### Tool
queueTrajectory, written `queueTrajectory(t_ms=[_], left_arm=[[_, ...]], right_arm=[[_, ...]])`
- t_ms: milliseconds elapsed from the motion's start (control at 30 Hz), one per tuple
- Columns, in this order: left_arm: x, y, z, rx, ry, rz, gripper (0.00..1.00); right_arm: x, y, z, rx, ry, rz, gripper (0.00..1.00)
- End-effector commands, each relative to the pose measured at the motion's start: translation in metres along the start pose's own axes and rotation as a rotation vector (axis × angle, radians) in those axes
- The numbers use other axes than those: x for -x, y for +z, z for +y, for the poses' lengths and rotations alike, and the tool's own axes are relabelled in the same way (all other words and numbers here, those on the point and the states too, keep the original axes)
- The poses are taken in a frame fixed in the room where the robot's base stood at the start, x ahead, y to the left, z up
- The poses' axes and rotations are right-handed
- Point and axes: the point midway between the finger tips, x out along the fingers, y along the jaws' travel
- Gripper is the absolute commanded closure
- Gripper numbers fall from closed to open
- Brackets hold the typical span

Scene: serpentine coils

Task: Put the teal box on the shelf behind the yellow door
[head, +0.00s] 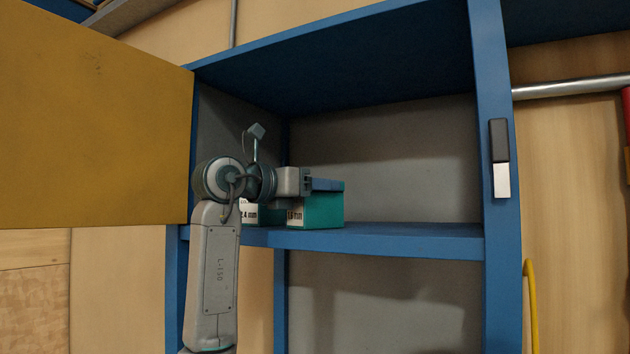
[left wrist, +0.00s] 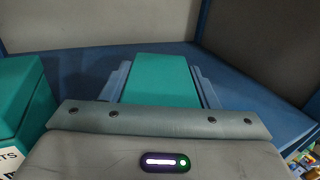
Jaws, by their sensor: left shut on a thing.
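The yellow door (head: 95,120) stands open at the left, so the blue cabinet's inside is exposed. My left gripper (head: 328,185) reaches into it and is shut on a teal box (head: 322,211) with a white label. In the left wrist view, the held teal box (left wrist: 160,78) lies between the two fingers. Its underside is at the level of the blue shelf (head: 400,239); I cannot tell whether it touches. A second teal box (head: 252,213), labelled "2.4 mm", stands on the shelf to the left, partly behind my arm. My right gripper is out of view.
The shelf is bare to the right of the held box, up to the blue upright (head: 492,130) with its black and white latch piece (head: 499,158). The second box (left wrist: 24,105) is close on the left in the left wrist view. A grey back panel (head: 390,160) closes the compartment.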

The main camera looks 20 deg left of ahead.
Motion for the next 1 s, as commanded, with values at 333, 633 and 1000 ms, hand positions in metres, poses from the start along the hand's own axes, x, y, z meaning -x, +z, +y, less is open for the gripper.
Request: queueTrajectory(t_ms=[333,633,1000], left_arm=[[0.000,-0.003,0.000,0.000,0.000,-0.001,0.42],[0.000,-0.003,0.000,0.000,0.000,0.000,0.24],[0.033,-0.005,0.001,-0.002,0.003,-0.004,0.24]], right_arm=[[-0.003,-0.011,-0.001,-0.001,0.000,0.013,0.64],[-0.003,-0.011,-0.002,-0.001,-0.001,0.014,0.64],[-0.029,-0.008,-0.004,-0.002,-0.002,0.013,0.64]])
